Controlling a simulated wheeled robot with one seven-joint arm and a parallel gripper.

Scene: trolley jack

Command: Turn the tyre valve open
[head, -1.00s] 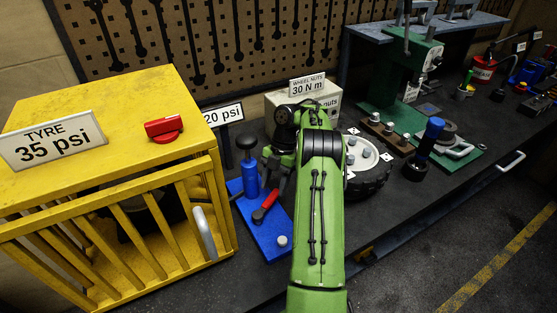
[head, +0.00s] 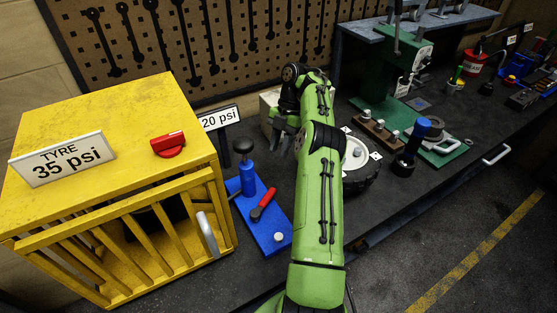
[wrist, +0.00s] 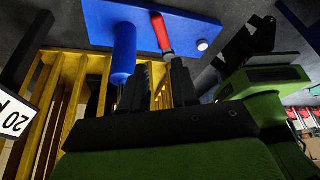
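A red-handled lever (head: 264,203) sits on a blue base plate (head: 266,228), beside a blue hand pump (head: 247,178) with a black knob. A red knob (head: 168,144) sits on the yellow cage (head: 95,115), next to a sign reading TYRE 35 psi (head: 62,159). I cannot tell for certain which red part is the tyre valve. My gripper (head: 285,147) is open and empty, above and behind the plate, apart from the lever. In the wrist view, its dark fingers (wrist: 155,82) stand apart, with the red handle (wrist: 161,33) beyond them.
A wheel (head: 362,165) lies to the right of my arm. The cage's barred door has a grey handle (head: 208,234). A green press (head: 400,75) and a blue-topped black tool (head: 410,150) stand farther right on the dark bench.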

